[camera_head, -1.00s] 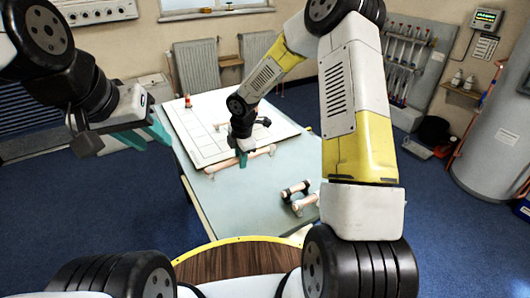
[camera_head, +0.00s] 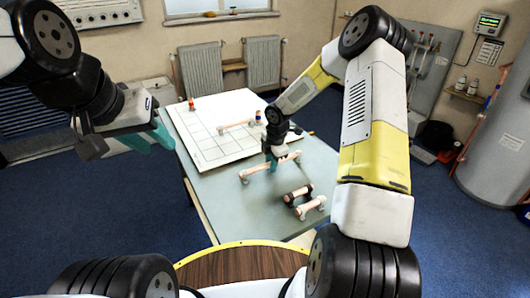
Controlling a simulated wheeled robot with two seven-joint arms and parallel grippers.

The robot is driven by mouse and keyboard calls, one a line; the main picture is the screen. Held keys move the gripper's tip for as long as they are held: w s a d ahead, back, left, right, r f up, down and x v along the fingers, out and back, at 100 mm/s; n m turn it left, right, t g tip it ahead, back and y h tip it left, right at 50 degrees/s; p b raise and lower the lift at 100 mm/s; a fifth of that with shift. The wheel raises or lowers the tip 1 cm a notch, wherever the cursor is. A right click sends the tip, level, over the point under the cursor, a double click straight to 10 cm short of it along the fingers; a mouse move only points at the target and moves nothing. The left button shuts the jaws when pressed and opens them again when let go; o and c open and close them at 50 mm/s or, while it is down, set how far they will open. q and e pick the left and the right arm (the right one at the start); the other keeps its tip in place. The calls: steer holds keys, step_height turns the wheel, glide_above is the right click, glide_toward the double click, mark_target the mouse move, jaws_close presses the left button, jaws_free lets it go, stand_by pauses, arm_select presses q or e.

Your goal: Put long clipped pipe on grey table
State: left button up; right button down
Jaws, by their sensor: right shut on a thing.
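A long copper pipe with pale clips at its ends (camera_head: 254,171) is in my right gripper (camera_head: 272,166), which is shut on it near its middle. The pipe is over the grey table (camera_head: 235,208), just in front of the white board; I cannot tell whether it touches the table. My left gripper (camera_head: 152,138) hangs empty left of the table, with its teal fingers apart. The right gripper's fingertips are small and partly hidden by the gripper body.
Two short clipped pipes, one with dark ends (camera_head: 297,194) and one with pale ends (camera_head: 311,207), lie at the table's front right. The white gridded board (camera_head: 195,140) carries another pipe (camera_head: 237,126) and a small red item (camera_head: 191,104). The table's front left is clear.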

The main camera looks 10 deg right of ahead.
steer(key=c, duration=1.3)
jaws_free()
steer(key=shift+f, duration=0.1)
steer(key=s+d+r+m+h, duration=0.1)
steer(key=s+r+m, duration=0.15)
steer(key=r, duration=0.75)
steer(key=s+d+r+m, duration=0.1)
steer(key=s+r, duration=0.3)
steer(key=r, duration=0.5)
steer(key=s+r+m+t, duration=0.1)
steer(key=s+r+m, duration=0.4)
steer(key=s, duration=0.3)
steer(key=s+r+m+t+y, duration=0.1)
steer(key=s+r+m, duration=0.3)
steer(key=s+m, duration=0.3)
steer(key=s+r+m+t+y, duration=0.1)
steer(key=s+r+m+t, duration=0.1)
steer(key=s+r+m, duration=0.3)
steer(key=shift+s+a+r+m, duration=0.4)
steer(key=shift+s+m, duration=0.25)
steer(key=shift+s, duration=1.55)
